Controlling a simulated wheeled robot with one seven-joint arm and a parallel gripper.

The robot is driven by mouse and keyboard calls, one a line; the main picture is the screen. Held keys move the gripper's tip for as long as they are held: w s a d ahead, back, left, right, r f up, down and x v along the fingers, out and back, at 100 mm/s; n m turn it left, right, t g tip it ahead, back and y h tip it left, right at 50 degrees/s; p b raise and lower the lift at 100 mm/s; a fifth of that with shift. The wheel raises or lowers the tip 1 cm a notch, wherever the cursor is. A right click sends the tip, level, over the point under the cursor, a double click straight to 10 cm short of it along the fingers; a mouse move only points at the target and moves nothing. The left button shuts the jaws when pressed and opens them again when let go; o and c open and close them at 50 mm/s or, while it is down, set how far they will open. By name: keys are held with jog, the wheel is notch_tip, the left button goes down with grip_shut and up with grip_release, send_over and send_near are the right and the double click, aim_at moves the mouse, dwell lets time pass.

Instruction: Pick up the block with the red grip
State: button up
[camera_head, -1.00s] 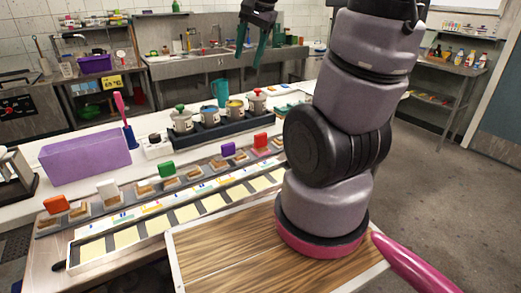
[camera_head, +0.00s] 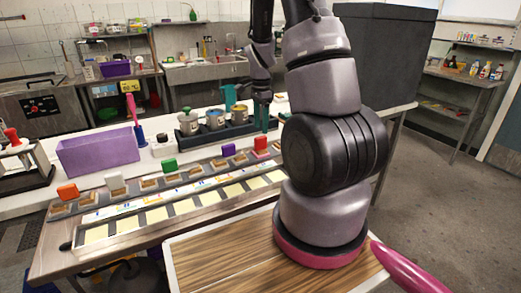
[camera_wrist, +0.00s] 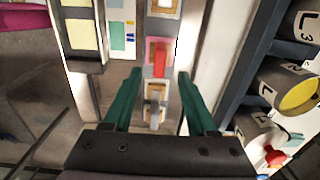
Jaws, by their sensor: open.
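The block with the red grip (camera_head: 261,143) stands near the right end of a row of blocks on a long grey tray (camera_head: 137,190). In the wrist view its red grip (camera_wrist: 159,61) stands over a pinkish square, ahead of the fingertips and between their lines. My gripper (camera_head: 262,124) points down with green fingers, just above or behind the block in the head view. In the wrist view my gripper (camera_wrist: 159,72) is open and empty, one finger to each side of the block's line. The exact height gap is unclear.
Blocks with purple (camera_head: 228,150), green (camera_head: 169,165), white (camera_head: 115,181) and orange (camera_head: 67,191) grips stand leftward. Labelled pots (camera_head: 190,123) sit in a dark rack behind the row, close beside my right finger in the wrist view. A purple bin (camera_head: 97,151) stands left.

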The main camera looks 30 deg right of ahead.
aim_at(261, 137)
jog(key=shift+a+f, duration=0.1)
jog(key=shift+f, duration=2.9)
grip_shut()
